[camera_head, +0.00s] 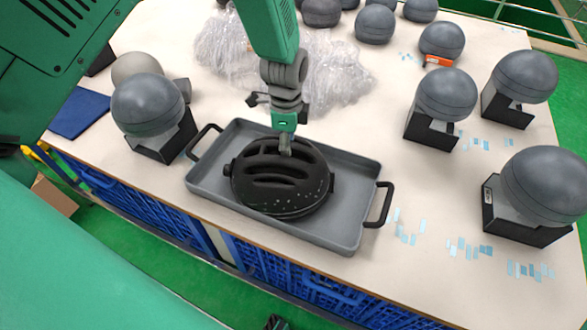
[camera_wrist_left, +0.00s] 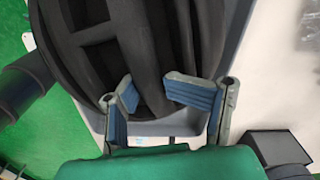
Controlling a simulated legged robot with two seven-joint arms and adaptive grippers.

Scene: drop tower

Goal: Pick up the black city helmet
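The black city helmet (camera_head: 282,182) sits in a grey tray (camera_head: 345,235) on the table, its slotted shell facing up. It also fills the top of the left wrist view (camera_wrist_left: 105,55). My left gripper (camera_head: 285,148) points down at the helmet's top near its back edge. In the left wrist view its two blue-padded fingers (camera_wrist_left: 150,95) are apart, on either side of a black rib of the shell. Whether the pads touch the rib is not clear.
Grey helmets on black stands occupy both sides, including one left of the tray (camera_head: 147,105) and one at right (camera_head: 545,187). Clear plastic wrap (camera_head: 335,72) lies behind the tray. Black handles rise at the tray's ends. Blue crates (camera_head: 275,265) stand below the table's front edge.

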